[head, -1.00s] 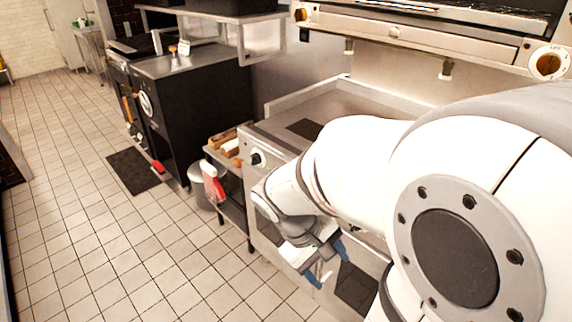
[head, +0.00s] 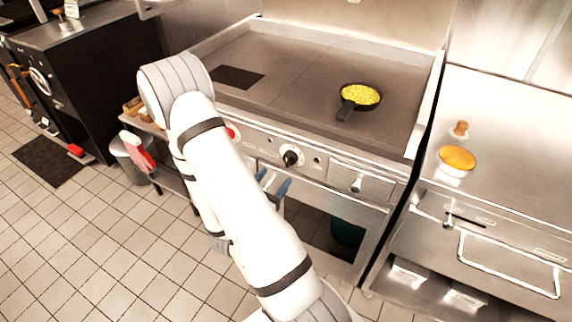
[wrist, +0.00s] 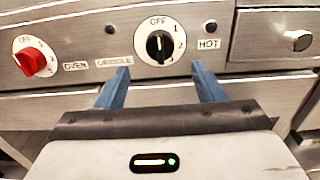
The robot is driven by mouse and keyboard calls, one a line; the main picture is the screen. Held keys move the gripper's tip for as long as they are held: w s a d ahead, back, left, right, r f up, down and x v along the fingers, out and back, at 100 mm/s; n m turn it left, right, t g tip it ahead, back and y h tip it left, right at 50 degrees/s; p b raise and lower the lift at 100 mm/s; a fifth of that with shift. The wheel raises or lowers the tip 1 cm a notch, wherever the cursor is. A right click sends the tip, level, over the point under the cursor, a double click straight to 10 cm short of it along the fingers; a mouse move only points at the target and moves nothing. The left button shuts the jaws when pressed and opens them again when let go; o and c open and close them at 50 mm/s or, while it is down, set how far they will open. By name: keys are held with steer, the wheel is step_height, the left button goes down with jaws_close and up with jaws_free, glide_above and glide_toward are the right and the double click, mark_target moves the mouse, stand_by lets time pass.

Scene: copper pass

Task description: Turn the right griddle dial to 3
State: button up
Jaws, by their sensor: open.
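The right griddle dial (head: 291,158) is a black knob on the front panel of the griddle (head: 300,65). In the wrist view the dial (wrist: 159,46) sits between OVEN, GRIDDLE and HOT labels. Its scale has OFF on top and 1 and 2 down the right. Its grip bar stands upright, with the white mark towards OFF. My gripper (head: 272,181) is open and empty, just in front of and below the dial. In the wrist view its blue fingertips (wrist: 160,69) lie either side below the knob, apart from it.
A red oven dial (wrist: 35,60) is left of the griddle dial, and a drawer with a round knob (wrist: 297,40) is to its right. A black pan of yellow food (head: 361,96) stands on the griddle. A steel counter (head: 510,150) is at right.

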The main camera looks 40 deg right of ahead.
mark_target(287, 163)
steer(key=x, duration=0.7)
steer(key=shift+w+d+p, duration=0.1)
steer(key=shift+d+p, duration=0.2)
steer(key=shift+p, duration=0.05)
steer(key=c, duration=1)
